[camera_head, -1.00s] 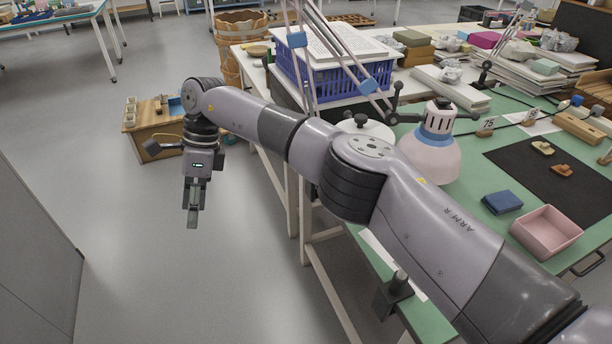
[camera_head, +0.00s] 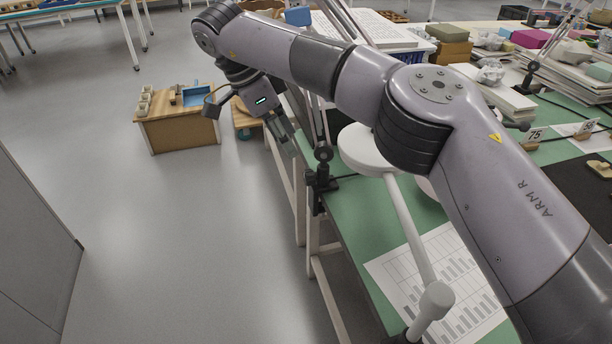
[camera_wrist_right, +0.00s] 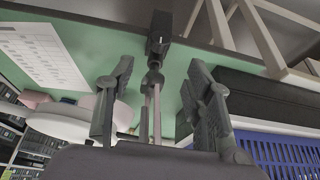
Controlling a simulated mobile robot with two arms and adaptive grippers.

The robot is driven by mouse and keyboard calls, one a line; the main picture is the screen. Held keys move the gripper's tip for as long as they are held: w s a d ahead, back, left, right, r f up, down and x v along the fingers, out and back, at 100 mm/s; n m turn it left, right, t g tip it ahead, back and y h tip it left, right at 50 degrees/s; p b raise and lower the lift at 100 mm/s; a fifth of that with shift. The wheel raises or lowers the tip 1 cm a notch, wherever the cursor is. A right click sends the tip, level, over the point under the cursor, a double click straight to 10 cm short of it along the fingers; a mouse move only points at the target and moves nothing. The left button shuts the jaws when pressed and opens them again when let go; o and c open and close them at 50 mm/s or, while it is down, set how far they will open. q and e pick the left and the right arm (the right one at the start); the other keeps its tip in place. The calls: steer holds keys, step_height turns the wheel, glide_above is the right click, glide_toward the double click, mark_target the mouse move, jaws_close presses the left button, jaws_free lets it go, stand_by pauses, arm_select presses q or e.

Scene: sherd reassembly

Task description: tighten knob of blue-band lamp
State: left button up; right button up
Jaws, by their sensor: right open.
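The blue-band lamp's metal rods rise from a dark clamp (camera_head: 321,186) at the green table's left edge, and a blue band (camera_head: 298,16) shows high on them. A dark joint (camera_head: 323,153) sits above the clamp. The lamp's head is mostly hidden behind my right arm. My right gripper (camera_head: 286,132) is open and empty, left of the rods and above the clamp's height in the picture. In the right wrist view its two fingers (camera_wrist_right: 157,112) stand apart, with the clamp (camera_wrist_right: 159,34) and rods beyond the gap. I cannot clearly single out the knob. My left gripper is out of view.
A white lamp (camera_head: 372,152) with a white arm stands close by on the green table (camera_head: 352,215), beside a printed sheet (camera_head: 445,280). A blue crate (camera_wrist_right: 285,150) shows in the wrist view. A wooden stand (camera_head: 180,130) is on the floor; open floor lies left.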

mark_target(305, 173)
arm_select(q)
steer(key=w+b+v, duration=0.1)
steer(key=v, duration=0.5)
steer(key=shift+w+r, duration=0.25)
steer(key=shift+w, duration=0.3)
arm_select(e)
steer(key=x, duration=1.1)
steer(key=shift+a+f, duration=0.1)
steer(key=shift+c, duration=0.2)
steer(key=c, duration=1.1)
arm_select(q)
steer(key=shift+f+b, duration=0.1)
steer(key=shift+b, duration=0.2)
arm_select(e)
jaws_close()
